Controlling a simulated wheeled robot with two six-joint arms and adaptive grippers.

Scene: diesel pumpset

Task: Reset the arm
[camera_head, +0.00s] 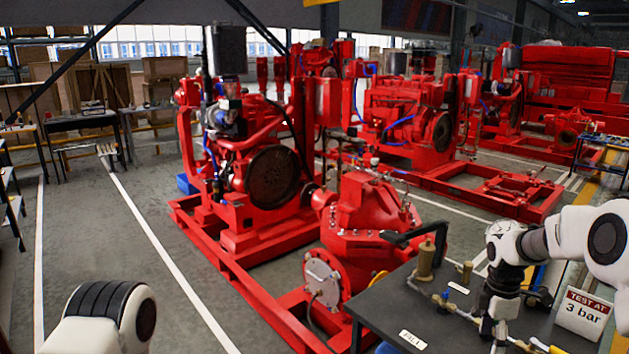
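My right arm comes in from the right edge, and its gripper (493,332) points down over the dark bench at the lower right. Its fingers are small and partly mixed with the brass pipework (455,305) behind or below them, so I cannot tell whether they are open or shut, or touching it. Of my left arm only a white and black link (108,305) shows at the lower left. The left gripper is out of view.
The dark bench (385,305) carries brass fittings (425,262), a "FULL" label (413,340) and a "TEST AT 3 bar" sign (583,312). A red diesel pumpset (265,180) stands beyond, its red pump casing (370,215) close to the bench. Open floor (110,235) lies left.

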